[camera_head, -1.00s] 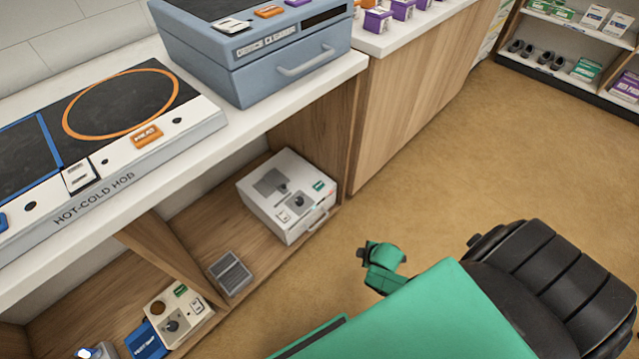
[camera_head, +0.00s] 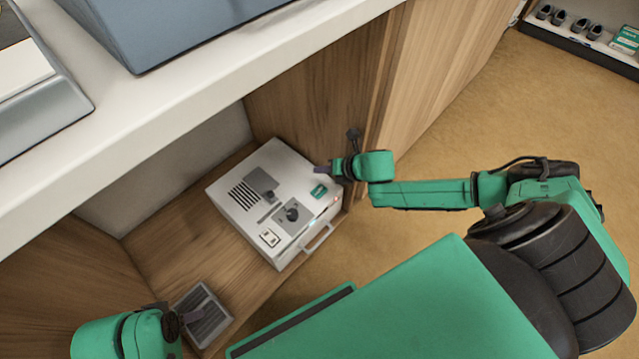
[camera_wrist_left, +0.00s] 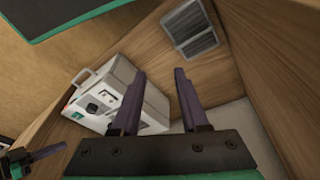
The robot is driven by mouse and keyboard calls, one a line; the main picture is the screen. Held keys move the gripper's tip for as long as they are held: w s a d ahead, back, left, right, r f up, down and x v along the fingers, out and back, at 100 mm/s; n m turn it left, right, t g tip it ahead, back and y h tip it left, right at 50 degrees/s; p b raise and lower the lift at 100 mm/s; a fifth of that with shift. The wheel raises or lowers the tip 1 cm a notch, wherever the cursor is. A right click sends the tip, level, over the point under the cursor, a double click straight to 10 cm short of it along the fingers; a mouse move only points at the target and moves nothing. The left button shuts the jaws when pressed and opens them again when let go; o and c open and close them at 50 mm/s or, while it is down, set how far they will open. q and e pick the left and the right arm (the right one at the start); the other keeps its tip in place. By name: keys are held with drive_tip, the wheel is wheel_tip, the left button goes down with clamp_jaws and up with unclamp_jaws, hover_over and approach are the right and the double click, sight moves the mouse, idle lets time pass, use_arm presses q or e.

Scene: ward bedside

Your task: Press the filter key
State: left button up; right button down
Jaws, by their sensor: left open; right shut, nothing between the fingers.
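A white box-shaped machine (camera_head: 232,207) stands on the lower wooden shelf. Its top has a green key (camera_head: 319,191), a dark knob (camera_head: 292,214), a grey square and a small white double switch (camera_head: 270,237). I cannot read which is the filter key. My right gripper (camera_head: 318,169) is shut and empty, just beyond the green key near the machine's far right corner; I cannot tell whether it touches. My left gripper (camera_wrist_left: 160,88) is open and empty, with the machine (camera_wrist_left: 128,75) beyond its fingers. In the head view it is near the grey slatted piece (camera_head: 203,315), mostly hidden by its wrist.
The slatted piece also shows in the left wrist view (camera_wrist_left: 190,28). The white counter (camera_head: 200,115) overhangs the shelf bay. A wooden side panel (camera_head: 310,95) stands behind the machine. Open floor (camera_head: 480,130) lies to the right.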

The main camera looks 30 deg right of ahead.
sight(322, 193)
use_arm(q)
drive_tip(key=shift+r, duration=0.25)
use_arm(e)
drive_tip(key=shift+s+r, duration=0.1)
drive_tip(key=shift+r, duration=0.1)
wheel_tip(322, 193, down, 4)
drive_tip(key=b, duration=0.4)
drive_tip(key=shift+r, duration=0.1)
wheel_tip(322, 193, down, 4)
drive_tip(key=b, duration=0.4)
drive_tip(key=shift+f+b, duration=0.5)
drive_tip(key=shift+f, duration=0.05)
use_arm(q)
drive_tip(key=w+d+f+t+h, duration=0.5)
drive_tip(key=d+f+t, duration=0.4)
drive_tip(key=d+f, duration=0.2)
drive_tip(key=shift+d+n, duration=0.3)
drive_tip(key=shift+d, duration=0.75)
drive_tip(key=shift+w, duration=0.1)
use_arm(e)
drive_tip(key=shift+f, duration=0.15)
drive_tip(key=shift+f, duration=0.25)
